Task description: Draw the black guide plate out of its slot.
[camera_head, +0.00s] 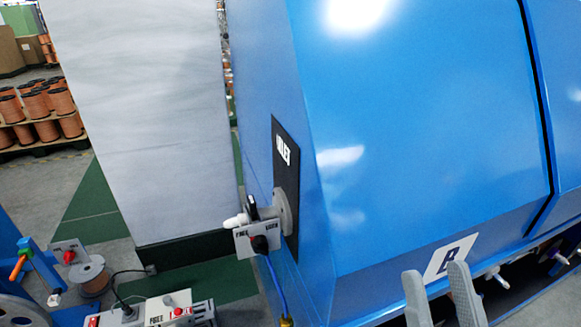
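A small black plate (252,206) stands upright at the top of a grey fitting on the blue machine's side, between a white roller tip (236,221) and a round grey flange (282,212). My gripper (436,272) shows two grey fingers at the bottom edge, right of and below the fitting. The fingers are apart with nothing seen between them, well clear of the black plate.
A large blue machine housing (430,120) fills the right side, with a flat black panel (287,160) behind the fitting. A blue hose (277,285) hangs below. A grey-white cabinet (150,120) stands left. A grey control box (165,312) and a copper spool (92,277) sit lower left.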

